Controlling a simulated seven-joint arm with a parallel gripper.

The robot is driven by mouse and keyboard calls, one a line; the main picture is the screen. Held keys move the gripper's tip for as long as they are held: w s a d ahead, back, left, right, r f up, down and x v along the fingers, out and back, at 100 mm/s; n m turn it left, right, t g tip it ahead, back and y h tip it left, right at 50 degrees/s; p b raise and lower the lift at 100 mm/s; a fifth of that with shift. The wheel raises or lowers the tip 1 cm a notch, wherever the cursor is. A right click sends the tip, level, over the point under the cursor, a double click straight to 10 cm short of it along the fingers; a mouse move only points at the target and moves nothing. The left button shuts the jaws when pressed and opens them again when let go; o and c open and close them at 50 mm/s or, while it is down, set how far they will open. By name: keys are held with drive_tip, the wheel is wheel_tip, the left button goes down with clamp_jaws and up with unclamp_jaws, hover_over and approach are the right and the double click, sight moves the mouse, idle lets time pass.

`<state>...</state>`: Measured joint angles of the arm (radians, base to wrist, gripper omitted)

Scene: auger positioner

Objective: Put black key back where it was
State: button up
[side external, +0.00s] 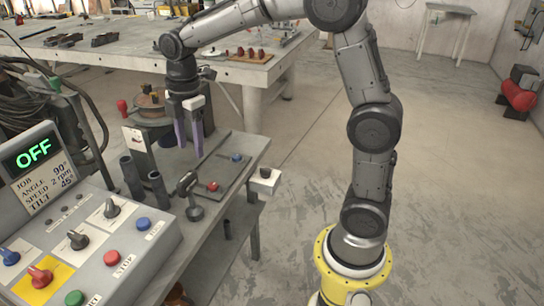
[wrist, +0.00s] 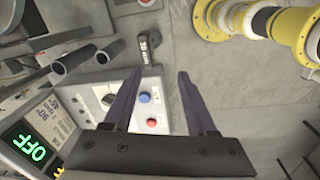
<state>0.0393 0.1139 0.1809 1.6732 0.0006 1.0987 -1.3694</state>
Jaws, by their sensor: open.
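My gripper (side external: 189,145) is open and empty, with its purple fingers pointing down over the grey bench by the control panel. In the wrist view the two fingers (wrist: 159,76) are spread apart with nothing between them. A black handled piece (side external: 188,187), which may be the black key, stands on the bench beside two dark tubes, below and in front of my fingers. It also shows in the wrist view (wrist: 148,46), with pale lettering, beyond the fingertips and apart from them. A small white block (side external: 264,183) with a dark top sits at the bench's right edge; I cannot tell what that top is.
Two dark upright tubes (side external: 145,180) stand near the control panel (side external: 95,245), whose display reads OFF. A flat plate with red (side external: 213,187) and blue (side external: 237,157) buttons lies on the bench. A larger table (side external: 150,45) is behind. Open floor lies right.

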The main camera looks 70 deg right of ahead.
drive_tip(key=s+r+m+t, duration=0.1)
drive_tip(key=s+m+t, duration=0.1)
drive_tip(key=s+m, duration=0.5)
drive_tip(key=s+a+r+m+t, duration=0.1)
drive_tip(key=s+m, duration=0.7)
drive_tip(key=s, duration=0.8)
drive_tip(key=shift+s+a+r+t, duration=0.15)
drive_tip(key=shift+a+r+t, duration=0.15)
drive_tip(key=shift+t, duration=0.6)
